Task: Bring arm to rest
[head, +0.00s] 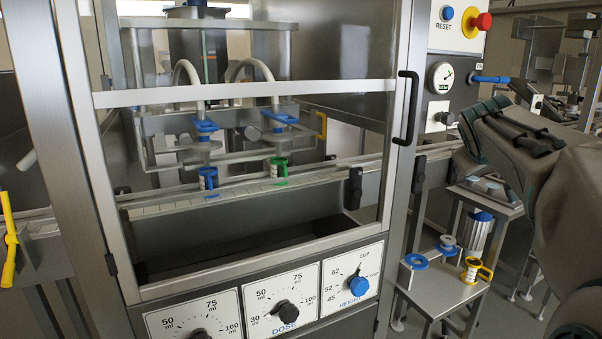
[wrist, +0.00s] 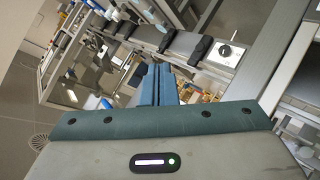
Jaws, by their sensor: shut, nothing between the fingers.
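My arm shows at the right of the head view, folded close to the camera in front of the side of the machine. My gripper (wrist: 158,84) shows in the wrist view with its two blue fingers together and nothing between them. The fingers point out over the blurred, tilted workshop and touch nothing that I can make out. In the head view I cannot pick out the fingertips clearly.
The filling machine's framed door (head: 244,93) stands closed, with a black handle (head: 406,108). Behind it are a blue cup (head: 208,178) and a green cup (head: 279,171). A small side table (head: 436,291) holds a yellow cup (head: 472,270) and blue and grey rings.

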